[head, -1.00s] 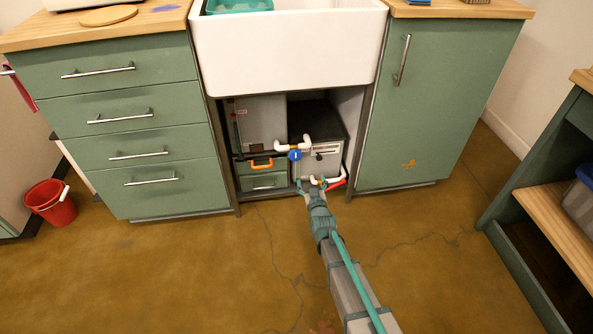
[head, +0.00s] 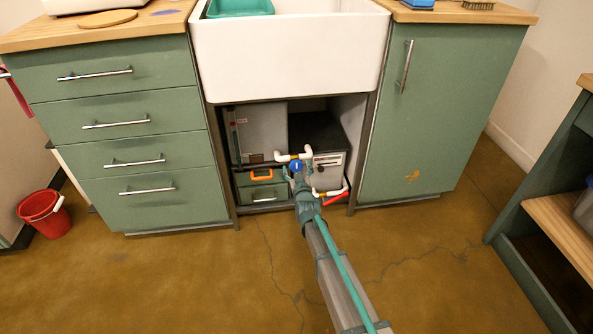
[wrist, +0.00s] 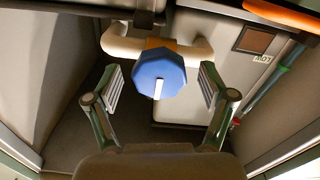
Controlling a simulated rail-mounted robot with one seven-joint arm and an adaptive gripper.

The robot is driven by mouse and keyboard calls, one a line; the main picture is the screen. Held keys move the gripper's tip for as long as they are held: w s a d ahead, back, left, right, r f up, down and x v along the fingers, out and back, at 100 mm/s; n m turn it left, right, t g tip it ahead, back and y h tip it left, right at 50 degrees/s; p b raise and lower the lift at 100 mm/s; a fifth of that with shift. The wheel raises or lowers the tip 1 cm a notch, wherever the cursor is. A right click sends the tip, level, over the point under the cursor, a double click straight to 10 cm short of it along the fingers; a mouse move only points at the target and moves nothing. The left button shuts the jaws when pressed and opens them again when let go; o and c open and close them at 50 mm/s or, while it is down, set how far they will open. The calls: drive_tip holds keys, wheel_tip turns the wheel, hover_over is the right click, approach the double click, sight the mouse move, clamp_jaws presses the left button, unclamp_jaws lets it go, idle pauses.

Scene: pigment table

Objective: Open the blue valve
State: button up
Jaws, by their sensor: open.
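The blue valve (head: 296,166) is a round, many-sided knob on a white pipe (head: 284,157) in the open bay under the sink. In the wrist view the blue knob (wrist: 172,72) faces me, with a white mark pointing down from its middle. My gripper (head: 299,176) is at the knob in the head view. In the wrist view my gripper (wrist: 160,88) is open, one finger on each side of the knob, with visible gaps between the pads and the knob. My gripper hides part of the pipework below the knob in the head view.
A red handle (head: 336,198) sits on a lower white pipe just right of my gripper. A green box with an orange handle (head: 262,176) stands left of the valve. The bay's side walls and the white sink (head: 290,50) above bound the space. The floor in front is clear.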

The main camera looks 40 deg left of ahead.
drive_tip(key=shift+w+a, duration=0.25)
drive_tip(key=c, duration=1.2)
drive_tip(key=shift+o, duration=0.2)
